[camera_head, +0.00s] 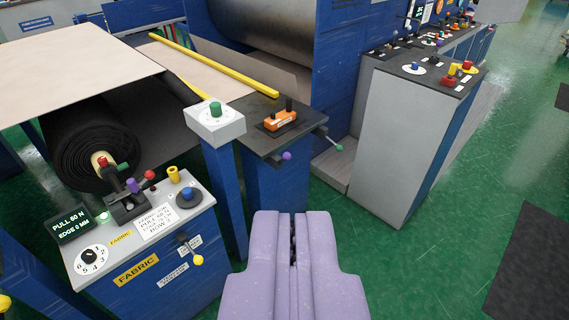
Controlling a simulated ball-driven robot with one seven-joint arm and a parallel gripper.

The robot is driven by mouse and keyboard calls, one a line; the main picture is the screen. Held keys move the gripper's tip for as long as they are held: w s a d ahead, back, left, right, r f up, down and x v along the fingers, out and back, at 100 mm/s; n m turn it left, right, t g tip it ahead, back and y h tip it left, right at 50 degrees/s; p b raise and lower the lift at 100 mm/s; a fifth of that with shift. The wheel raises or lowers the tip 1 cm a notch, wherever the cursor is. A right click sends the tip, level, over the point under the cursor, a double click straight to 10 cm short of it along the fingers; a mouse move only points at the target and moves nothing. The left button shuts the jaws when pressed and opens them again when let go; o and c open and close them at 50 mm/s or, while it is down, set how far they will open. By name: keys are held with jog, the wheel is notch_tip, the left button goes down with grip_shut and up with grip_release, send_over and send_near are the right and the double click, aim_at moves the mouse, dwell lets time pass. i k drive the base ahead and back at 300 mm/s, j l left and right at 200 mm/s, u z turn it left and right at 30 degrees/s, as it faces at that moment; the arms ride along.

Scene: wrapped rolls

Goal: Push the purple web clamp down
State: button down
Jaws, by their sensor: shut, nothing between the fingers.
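A dark clamp (127,207) sits on top of the left console and carries a short purple grip (132,186). Its arm is raised at an angle, with a red knob beside the grip. A purple ball knob (286,155) also shows on a lever at the front of the middle stand; I cannot tell from the picture alone which purple part is named. My gripper (293,218) is pale purple, shut and empty. It is at the bottom middle, to the right of the console and apart from both purple parts.
The left console (150,262) also holds a yellow button, a blue knob and a dial. A white box with a green knob (215,108) stands behind it. An orange device (281,120) sits on the middle stand. A grey cabinet (400,140) stands right; green floor (420,255) is open there.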

aim_at(286, 155)
jog(key=i, duration=0.6)
jog(key=i+l+u, duration=0.1)
jog(key=i, duration=0.45)
jog(key=i+l+u, duration=0.1)
jog(key=i, duration=0.5)
jog(key=i+l, duration=0.2)
jog(key=i, duration=0.4)
jog(key=i+l+u, duration=0.1)
jog(key=i, duration=0.45)
jog(key=l, duration=0.1)
